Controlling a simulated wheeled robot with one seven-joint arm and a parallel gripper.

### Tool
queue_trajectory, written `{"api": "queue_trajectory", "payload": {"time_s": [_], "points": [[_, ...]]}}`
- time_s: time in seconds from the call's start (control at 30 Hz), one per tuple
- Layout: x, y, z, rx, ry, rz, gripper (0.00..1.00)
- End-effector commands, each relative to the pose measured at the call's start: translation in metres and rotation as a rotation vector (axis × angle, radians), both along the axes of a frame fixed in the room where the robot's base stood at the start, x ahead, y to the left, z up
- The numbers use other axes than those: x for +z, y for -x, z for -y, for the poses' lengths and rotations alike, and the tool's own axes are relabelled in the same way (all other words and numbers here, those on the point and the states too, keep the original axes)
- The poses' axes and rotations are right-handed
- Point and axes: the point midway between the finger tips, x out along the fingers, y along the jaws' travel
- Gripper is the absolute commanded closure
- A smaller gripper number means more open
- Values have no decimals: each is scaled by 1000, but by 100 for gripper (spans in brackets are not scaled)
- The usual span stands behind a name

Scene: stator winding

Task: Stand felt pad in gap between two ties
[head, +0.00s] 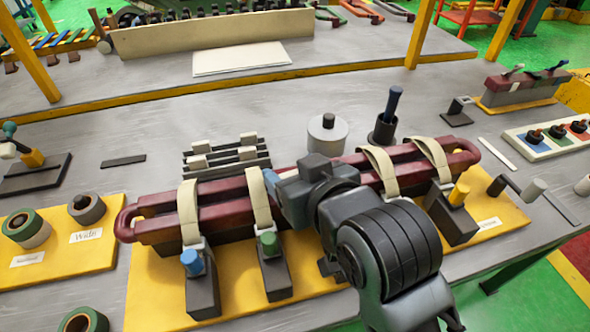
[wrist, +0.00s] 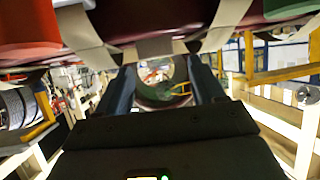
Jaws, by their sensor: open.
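A dark red coil (head: 160,228) lies across a yellow board, bound by several cream ties (head: 189,212). My gripper (head: 276,186) is beside the coil, close to the second tie from the left (head: 259,198); its fingertips are mostly hidden by my wrist in the head view. In the wrist view my gripper (wrist: 160,78) has its two dark fingers spread apart below the coil (wrist: 140,18). There, a left tie (wrist: 84,38) and a right tie (wrist: 224,28) flank a small grey-brown piece (wrist: 155,47) against the coil. I cannot tell whether this piece is the felt pad.
Clamp blocks with a blue knob (head: 192,263) and a green knob (head: 268,243) stand before the coil. Behind it are a rack of dark strips (head: 226,158), a white spool (head: 327,135) and a dark cup (head: 382,132). Tape rolls (head: 25,228) sit left. The grey table has room at back left.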

Motion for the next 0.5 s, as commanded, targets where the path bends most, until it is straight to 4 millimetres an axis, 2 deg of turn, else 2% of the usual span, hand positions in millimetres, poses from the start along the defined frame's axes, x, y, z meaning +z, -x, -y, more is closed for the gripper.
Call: {"api": "queue_trajectory", "payload": {"time_s": [0.27, 0.5], "points": [[0, 1, 0, 0, 0, 0, 29], [12, 24, 12, -1, -2, 1, 29]]}}
